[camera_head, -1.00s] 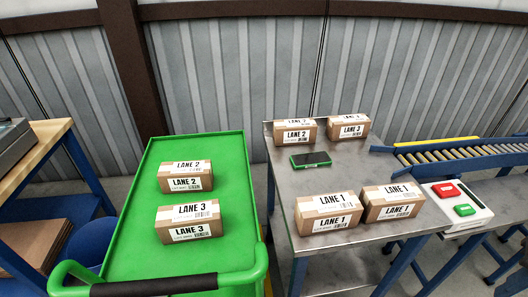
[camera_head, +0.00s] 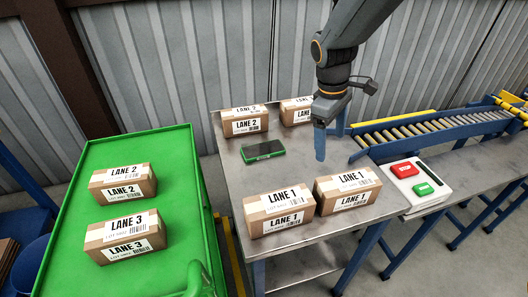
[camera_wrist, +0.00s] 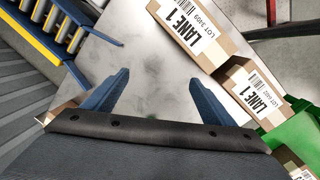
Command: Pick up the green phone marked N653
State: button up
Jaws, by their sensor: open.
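The green phone (camera_head: 263,150) lies flat, dark screen up, on the metal table (camera_head: 232,185), between the Lane 2 carton behind it and the Lane 1 cartons in front. Its marking is too small to read. My gripper (camera_head: 332,140) is above the right part of the table, to the right of the phone and apart from it. In the wrist view my gripper (camera_wrist: 168,95) shows two blue fingers spread wide with bare table between them.
Lane 1 cartons (camera_head: 279,212) (camera_head: 347,192) stand at the table's front. A Lane 2 carton (camera_head: 245,121) and a partly hidden carton (camera_head: 297,111) stand behind. A green cart (camera_head: 75,215) with two cartons is left. A roller conveyor (camera_head: 420,128) and button box (camera_head: 416,182) are right.

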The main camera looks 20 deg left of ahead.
jog(key=w+a+f+n+h, duration=0.15)
jog(key=a+n, duration=0.25)
jog(key=a, duration=0.4)
jog(key=w+a+f+n, duration=0.2)
jog(key=w+a+n, duration=0.1)
jog(key=a, duration=0.4)
jog(key=n+t+b, duration=0.1)
jog(key=n+t, duration=0.1)
jog(key=n, duration=0.3)
send_near(262, 149)
jog(key=shift+w+a+h, duration=0.1)
jog(key=shift+w+h, duration=0.1)
jog(key=shift+h, duration=0.05)
jog(key=shift+f, duration=0.15)
jog(key=shift+p+x, duration=1.55)
jog(key=shift+x, duration=2.1)
jog(key=shift+c, duration=0.3)
jog(key=c, duration=1.2)
